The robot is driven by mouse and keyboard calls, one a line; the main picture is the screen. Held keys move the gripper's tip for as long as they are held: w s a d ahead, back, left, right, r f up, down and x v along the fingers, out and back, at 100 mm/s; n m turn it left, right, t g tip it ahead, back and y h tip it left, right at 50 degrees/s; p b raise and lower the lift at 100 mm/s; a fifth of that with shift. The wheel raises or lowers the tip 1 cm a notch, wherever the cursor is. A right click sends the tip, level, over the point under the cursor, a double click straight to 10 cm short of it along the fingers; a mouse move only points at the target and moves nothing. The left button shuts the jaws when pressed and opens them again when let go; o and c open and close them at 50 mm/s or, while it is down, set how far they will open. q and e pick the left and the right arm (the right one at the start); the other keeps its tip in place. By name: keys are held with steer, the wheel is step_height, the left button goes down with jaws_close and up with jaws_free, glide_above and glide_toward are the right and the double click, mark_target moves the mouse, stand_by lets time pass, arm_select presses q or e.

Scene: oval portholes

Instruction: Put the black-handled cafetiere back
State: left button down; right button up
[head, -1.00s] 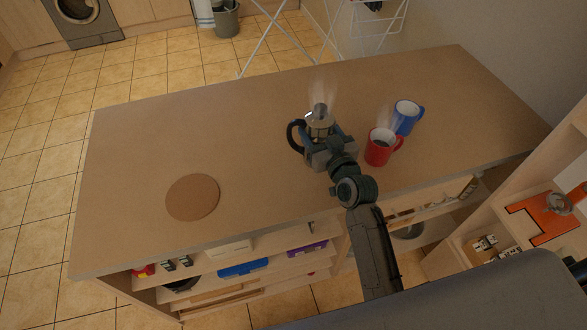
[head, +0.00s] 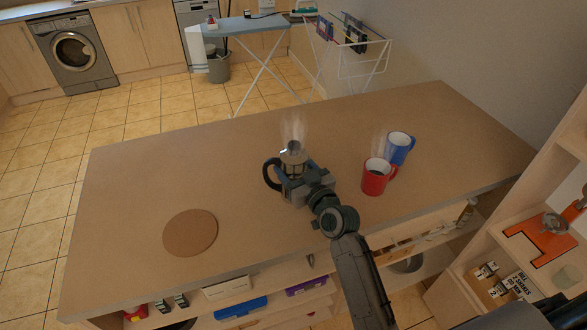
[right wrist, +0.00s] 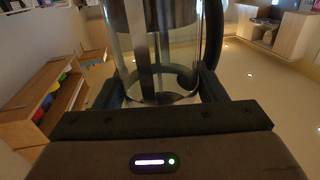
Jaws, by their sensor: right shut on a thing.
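The black-handled cafetiere (head: 293,154) is upright over the middle of the counter, steam rising from its top. My right gripper (head: 296,182) is shut on its body from the near side. In the right wrist view the glass body (right wrist: 158,55) sits between the jaws, with the black handle (right wrist: 213,40) to the right. I cannot tell how far its base is above the counter. A round brown mat (head: 190,233) lies bare on the counter, left of and nearer than the cafetiere. My left gripper is not in view.
A red mug (head: 376,178) and a blue mug (head: 398,148), both steaming, stand right of the cafetiere. The counter (head: 150,175) is clear between cafetiere and mat. Shelves below its near edge hold boxes. A shelf unit with an orange item (head: 540,238) stands at right.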

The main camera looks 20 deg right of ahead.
steer(key=shift+w+d+f+b, duration=0.2)
steer(key=shift+w+f+b, duration=0.55)
steer(key=shift+w+f, duration=0.2)
steer(key=shift+w+d+f+b, duration=0.2)
steer(key=shift+w+f+b, duration=0.5)
steer(key=shift+w+f, duration=0.15)
steer(key=shift+s+f, duration=0.1)
steer(key=shift+f, duration=0.1)
steer(key=o, duration=1.5)
steer(key=shift+r, duration=0.15)
steer(key=b+v, duration=0.2)
steer(key=v, duration=1)
steer(key=shift+b, duration=0.3)
